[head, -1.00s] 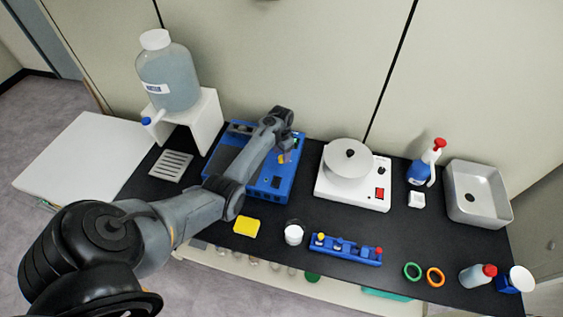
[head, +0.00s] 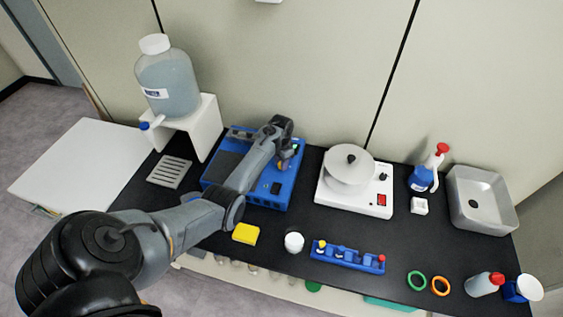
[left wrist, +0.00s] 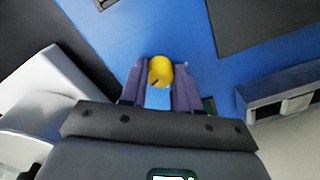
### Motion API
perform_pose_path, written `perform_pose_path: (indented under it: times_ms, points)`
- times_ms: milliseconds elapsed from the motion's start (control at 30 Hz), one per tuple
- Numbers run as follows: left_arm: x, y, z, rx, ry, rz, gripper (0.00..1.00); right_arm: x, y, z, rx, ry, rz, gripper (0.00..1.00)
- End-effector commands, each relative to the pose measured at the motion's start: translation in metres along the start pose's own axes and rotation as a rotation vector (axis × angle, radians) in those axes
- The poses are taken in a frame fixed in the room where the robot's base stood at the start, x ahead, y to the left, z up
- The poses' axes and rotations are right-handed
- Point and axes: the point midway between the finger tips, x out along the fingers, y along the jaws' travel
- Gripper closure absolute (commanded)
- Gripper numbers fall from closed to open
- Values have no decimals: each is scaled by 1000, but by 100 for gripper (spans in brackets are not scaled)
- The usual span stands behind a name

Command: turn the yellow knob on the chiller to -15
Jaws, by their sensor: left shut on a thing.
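The blue chiller (head: 270,191) stands on the black bench, left of the middle in the head view. My left arm reaches over it, and my left gripper (head: 281,160) is at its right part. In the left wrist view the yellow knob (left wrist: 160,72) shows between the fingertips of my left gripper (left wrist: 159,88), against the blue face of the chiller (left wrist: 170,30). The fingers are shut on the knob. A dark mark shows on the knob, but no scale numbers can be read. My right gripper is in neither view.
A white device with a round drum (head: 350,168) stands right of the chiller. A large bottle (head: 168,80) on a white stand (head: 207,125) is at the left. A yellow block (head: 246,234), a white jar (head: 294,242) and a blue rack (head: 347,257) lie in front.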

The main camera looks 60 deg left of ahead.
Motion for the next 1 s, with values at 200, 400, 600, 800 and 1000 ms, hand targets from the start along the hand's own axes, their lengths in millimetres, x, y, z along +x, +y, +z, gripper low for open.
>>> perform_pose_path:
  times_ms: [200,400,600,800,1000]
  points:
    - [-1,0,0,-22,0,0,99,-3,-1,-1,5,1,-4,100]
    - [-2,0,0,-104,-1,1,99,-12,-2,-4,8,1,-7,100]
    - [-3,1,0,-255,-1,1,99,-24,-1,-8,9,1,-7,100]
    - [-2,1,0,-443,-1,2,99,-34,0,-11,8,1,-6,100]
    - [-1,1,0,-635,-1,1,99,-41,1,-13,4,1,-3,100]
